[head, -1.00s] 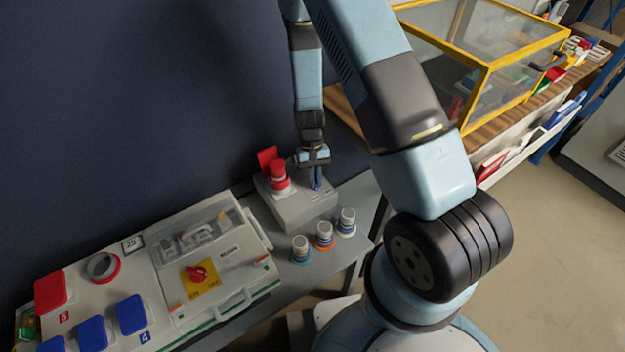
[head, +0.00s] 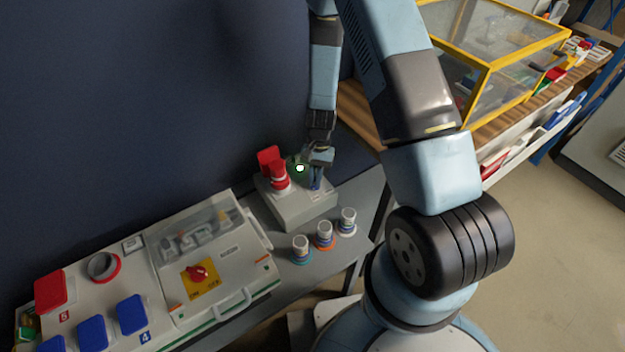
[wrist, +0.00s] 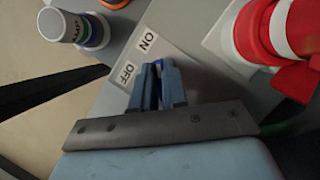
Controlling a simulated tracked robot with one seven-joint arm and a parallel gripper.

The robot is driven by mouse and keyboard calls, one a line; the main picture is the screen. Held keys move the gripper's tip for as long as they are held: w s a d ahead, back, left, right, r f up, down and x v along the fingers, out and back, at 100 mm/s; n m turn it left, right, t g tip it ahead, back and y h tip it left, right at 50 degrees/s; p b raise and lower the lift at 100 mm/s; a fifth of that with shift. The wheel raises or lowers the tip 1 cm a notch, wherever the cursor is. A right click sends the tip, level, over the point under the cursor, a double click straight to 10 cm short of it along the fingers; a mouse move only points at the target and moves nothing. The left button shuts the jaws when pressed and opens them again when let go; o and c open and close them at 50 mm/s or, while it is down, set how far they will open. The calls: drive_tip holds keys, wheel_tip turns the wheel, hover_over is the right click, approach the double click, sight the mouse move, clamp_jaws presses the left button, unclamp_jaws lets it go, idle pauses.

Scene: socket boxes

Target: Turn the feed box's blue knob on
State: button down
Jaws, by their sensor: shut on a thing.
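The feed box (head: 300,210) is a small grey box on the grey bench, with a red plug (head: 278,176) standing in its top. Its blue knob (wrist: 157,64) shows only in part between my fingers; the ON and OFF labels (wrist: 138,55) lie beside it in the wrist view. My gripper (head: 316,184) points down over the box's right part and is shut on the knob. In the wrist view my two blue-grey fingers (wrist: 158,80) stand on either side of it. A lamp (head: 300,168) behind the plug glows white and green. The knob's exact pointing is hidden by my fingers.
Several white bottles (head: 324,234) stand in front of the feed box. A larger box with a clear lid and a red switch (head: 199,273) is at left. A yellow-framed case (head: 490,65) stands on a wooden shelf at right.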

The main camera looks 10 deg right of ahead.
drive_tip(key=shift+s, duration=0.1)
drive_tip(key=c, duration=1.2)
unclamp_jaws()
drive_tip(key=shift+o, duration=0.2)
drive_tip(key=shift+r, duration=0.15)
drive_tip(key=v, duration=1.3)
drive_tip(key=shift+r, duration=0.2)
drive_tip(key=shift+w+d, duration=0.1)
drive_tip(key=shift+w, duration=0.15)
